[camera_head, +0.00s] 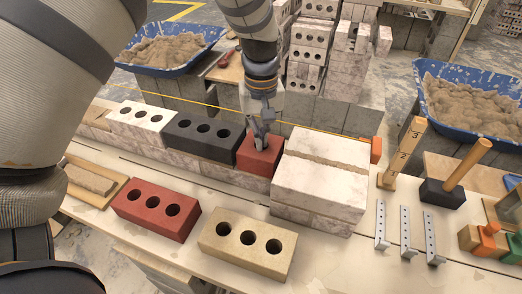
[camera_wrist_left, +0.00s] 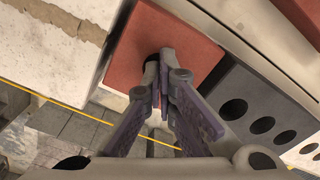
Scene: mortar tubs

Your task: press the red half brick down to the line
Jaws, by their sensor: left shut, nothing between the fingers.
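The red half brick (camera_head: 259,160) sits in the wall course between the dark three-hole brick (camera_head: 204,138) and the pale brick stack (camera_head: 322,180). It also fills the upper middle of the left wrist view (camera_wrist_left: 172,38). My left gripper (camera_head: 262,138) points down at its top, fingers shut and empty. The fingertips look on or just above the top face, beside its hole; contact is unclear. The orange string line (camera_head: 313,127) runs along the far side of the course and also shows in the left wrist view (camera_wrist_left: 62,103). My right gripper is not in view.
A white three-hole brick (camera_head: 143,116) lies left in the course. A loose red brick (camera_head: 156,209) and a tan brick (camera_head: 246,245) lie in front. Blue mortar tubs (camera_head: 464,97) stand behind.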

